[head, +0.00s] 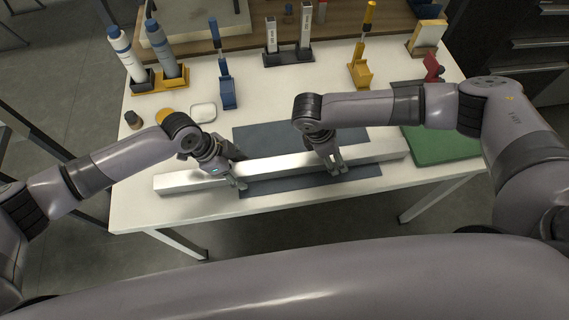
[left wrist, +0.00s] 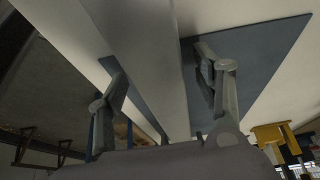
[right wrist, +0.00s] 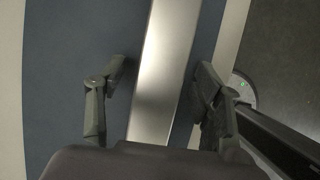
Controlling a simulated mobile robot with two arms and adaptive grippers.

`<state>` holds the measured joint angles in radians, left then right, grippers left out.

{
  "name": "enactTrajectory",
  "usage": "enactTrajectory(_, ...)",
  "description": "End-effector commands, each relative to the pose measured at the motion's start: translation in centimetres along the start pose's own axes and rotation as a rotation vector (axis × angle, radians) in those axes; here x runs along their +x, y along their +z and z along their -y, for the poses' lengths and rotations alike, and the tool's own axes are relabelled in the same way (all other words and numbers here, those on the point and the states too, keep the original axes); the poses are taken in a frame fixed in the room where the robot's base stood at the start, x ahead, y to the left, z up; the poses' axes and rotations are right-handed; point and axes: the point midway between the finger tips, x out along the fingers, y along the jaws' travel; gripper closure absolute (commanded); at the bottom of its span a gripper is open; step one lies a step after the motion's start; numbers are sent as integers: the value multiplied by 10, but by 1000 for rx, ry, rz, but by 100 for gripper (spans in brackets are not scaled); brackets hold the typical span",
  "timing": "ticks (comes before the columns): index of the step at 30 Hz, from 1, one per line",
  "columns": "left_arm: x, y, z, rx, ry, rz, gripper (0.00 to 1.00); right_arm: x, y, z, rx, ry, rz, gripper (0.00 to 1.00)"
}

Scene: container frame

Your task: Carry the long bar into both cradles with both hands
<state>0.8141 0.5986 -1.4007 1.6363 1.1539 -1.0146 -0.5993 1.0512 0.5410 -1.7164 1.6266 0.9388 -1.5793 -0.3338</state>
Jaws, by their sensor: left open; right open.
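A long pale metal bar (head: 280,166) lies across the front of the white table, over a blue-grey mat. My left gripper (head: 237,172) is at the bar's left half, with its open fingers on either side; the bar (left wrist: 150,65) also passes between them in the left wrist view. My right gripper (head: 333,166) is at the right half, also open; the bar (right wrist: 166,70) runs between its fingers with gaps in the right wrist view. A blue stand (head: 228,97) and a yellow stand (head: 360,73) stand behind; I cannot tell whether they are the cradles.
The blue-grey mat (head: 262,138) lies under the bar, and a green mat (head: 440,148) is at the right. Two bottles (head: 164,50), a white dish (head: 203,112) and a dark double holder (head: 288,57) stand further back. The table's middle behind the mat is clear.

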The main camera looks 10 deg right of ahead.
Motion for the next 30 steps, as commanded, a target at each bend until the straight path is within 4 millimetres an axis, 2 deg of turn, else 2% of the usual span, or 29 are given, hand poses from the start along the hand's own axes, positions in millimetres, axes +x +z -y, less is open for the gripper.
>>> enactTrajectory(10, 3, 0, 0, 1, 0, 0, 39, 3, 0, 0, 0, 0, 0, 39)
enactTrajectory(30, 2, 0, 0, 0, -1, 0, 84, 3, 0, 0, 0, 0, 0, 84)
